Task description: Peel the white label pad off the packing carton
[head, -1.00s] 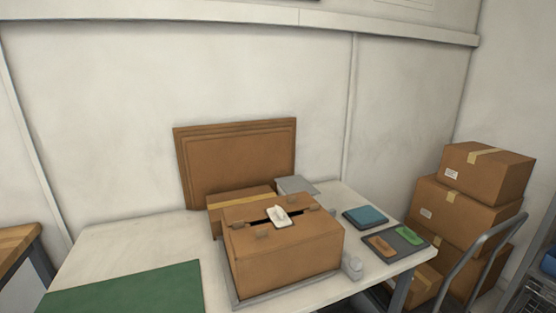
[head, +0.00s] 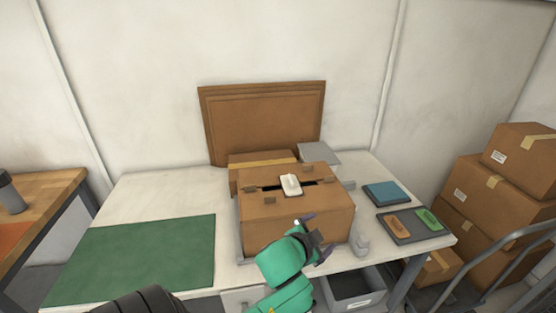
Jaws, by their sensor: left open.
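The packing carton (head: 275,210) stands on the white table, with a dark slot across its top. The white label pad (head: 291,184) lies on the carton's top, over the slot. My left gripper (head: 318,236) is in front of the carton's front right part, below the pad and apart from it. Its dark fingers are spread and I see nothing between them. Part of the carton's front face is hidden behind it. My right gripper is not in view.
A green mat (head: 150,250) covers the table's left part. A grey tray (head: 403,237) with orange and green items and a blue block (head: 384,193) lie to the right. A brown panel (head: 265,122) leans on the wall. Stacked boxes (head: 475,195) stand at far right.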

